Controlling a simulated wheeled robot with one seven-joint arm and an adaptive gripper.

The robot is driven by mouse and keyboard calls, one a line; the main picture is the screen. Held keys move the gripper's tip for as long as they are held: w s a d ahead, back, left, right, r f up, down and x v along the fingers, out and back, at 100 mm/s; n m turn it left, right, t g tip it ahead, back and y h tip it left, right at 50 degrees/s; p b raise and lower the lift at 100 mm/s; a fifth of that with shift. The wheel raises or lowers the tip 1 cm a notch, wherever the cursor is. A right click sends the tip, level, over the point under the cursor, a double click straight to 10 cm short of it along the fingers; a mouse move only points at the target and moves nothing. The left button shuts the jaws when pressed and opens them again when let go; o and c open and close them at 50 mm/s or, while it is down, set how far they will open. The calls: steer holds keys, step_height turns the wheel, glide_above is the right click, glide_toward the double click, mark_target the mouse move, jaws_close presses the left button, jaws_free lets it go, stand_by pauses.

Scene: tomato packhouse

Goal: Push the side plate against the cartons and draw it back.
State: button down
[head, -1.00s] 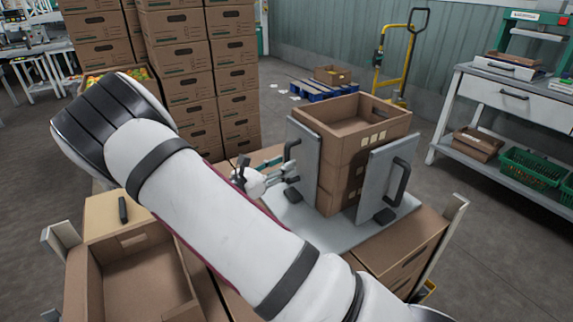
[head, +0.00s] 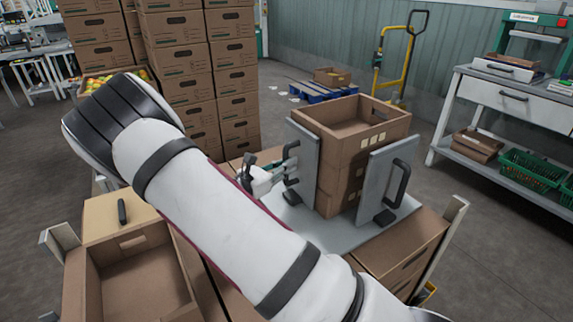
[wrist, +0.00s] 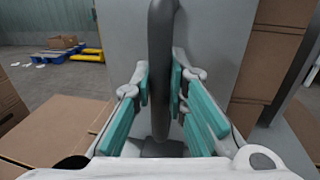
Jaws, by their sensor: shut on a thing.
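A stack of brown cartons (head: 345,152), open at the top, stands on a grey base board (head: 345,235) between two upright grey side plates. The left side plate (head: 308,160) has a black handle (head: 291,150) on its outer face. The right side plate (head: 377,180) has a similar handle, with nothing on it. My gripper (head: 284,178) is at the left plate's handle. In the wrist view my gripper (wrist: 161,92) is shut on the upright handle bar (wrist: 160,60), one teal finger each side. I cannot tell whether the left plate touches the cartons.
An open empty carton (head: 140,270) is at the front left. A tall carton stack (head: 190,70) stands behind. A workbench (head: 515,90) with green baskets (head: 530,168) is at the right. A yellow hand truck (head: 400,60) and a blue pallet (head: 318,92) are on open floor behind.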

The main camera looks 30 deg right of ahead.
steer(key=a+p, duration=0.1)
steer(key=a, duration=0.7)
steer(key=shift+a, duration=0.35)
steer(key=c, duration=1.6)
jaws_free()
steer(key=shift+a, duration=0.15)
steer(key=shift+o, duration=0.2)
steer(key=s+a, duration=0.2)
steer(key=a, duration=0.9)
steer(key=shift+s+a, duration=0.15)
steer(key=shift+a, duration=0.2)
